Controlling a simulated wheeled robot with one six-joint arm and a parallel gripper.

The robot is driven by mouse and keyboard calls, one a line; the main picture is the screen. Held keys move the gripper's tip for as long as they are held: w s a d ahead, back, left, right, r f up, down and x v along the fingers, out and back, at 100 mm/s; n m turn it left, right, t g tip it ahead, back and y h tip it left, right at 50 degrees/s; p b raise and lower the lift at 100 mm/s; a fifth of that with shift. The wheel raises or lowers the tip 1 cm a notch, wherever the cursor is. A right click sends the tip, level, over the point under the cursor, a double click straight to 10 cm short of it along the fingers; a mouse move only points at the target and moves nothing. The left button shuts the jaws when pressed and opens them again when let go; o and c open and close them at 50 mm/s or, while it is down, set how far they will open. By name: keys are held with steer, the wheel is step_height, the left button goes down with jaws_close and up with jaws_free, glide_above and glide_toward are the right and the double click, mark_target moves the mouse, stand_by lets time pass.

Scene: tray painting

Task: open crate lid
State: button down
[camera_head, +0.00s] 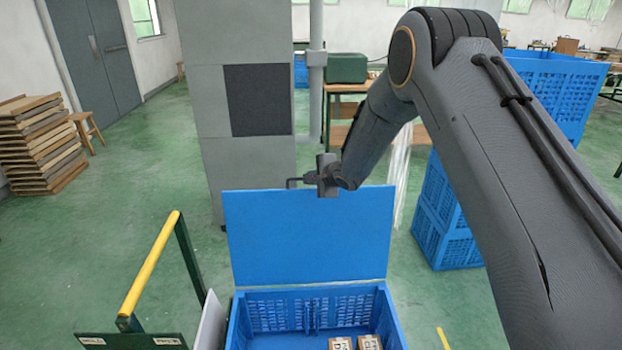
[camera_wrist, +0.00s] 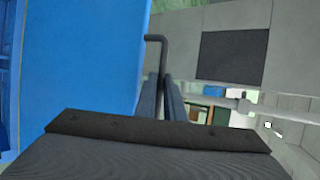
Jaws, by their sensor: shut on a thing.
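The blue crate lid (camera_head: 305,240) stands almost upright at the back edge of the blue crate (camera_head: 238,325), which is open at the top. My gripper (camera_head: 305,180) is at the lid's top edge, near its middle. In the wrist view the lid (camera_wrist: 80,60) fills the left side. A dark bent handle (camera_wrist: 160,42) runs down between the two fingers of my gripper (camera_wrist: 162,88), which are shut on it. The handle's lower part is hidden by the fingers and wrist.
Small labelled boxes (camera_head: 368,343) lie in the crate. A yellow-topped rail (camera_head: 152,262) stands at the left. A grey pillar (camera_head: 235,50) rises behind the lid. Stacked blue crates (camera_head: 445,215) stand to the right. Green floor (camera_head: 110,240) is clear at the left.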

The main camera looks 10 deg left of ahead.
steer(key=shift+s+f, duration=0.4)
steer(key=shift+f, duration=0.25)
steer(key=c, duration=1.8)
jaws_free()
steer(key=shift+a, duration=0.1)
steer(key=shift+c, duration=0.2)
steer(key=b+v, duration=0.1)
steer(key=v, duration=0.7)
steer(key=shift+w+r, duration=0.35)
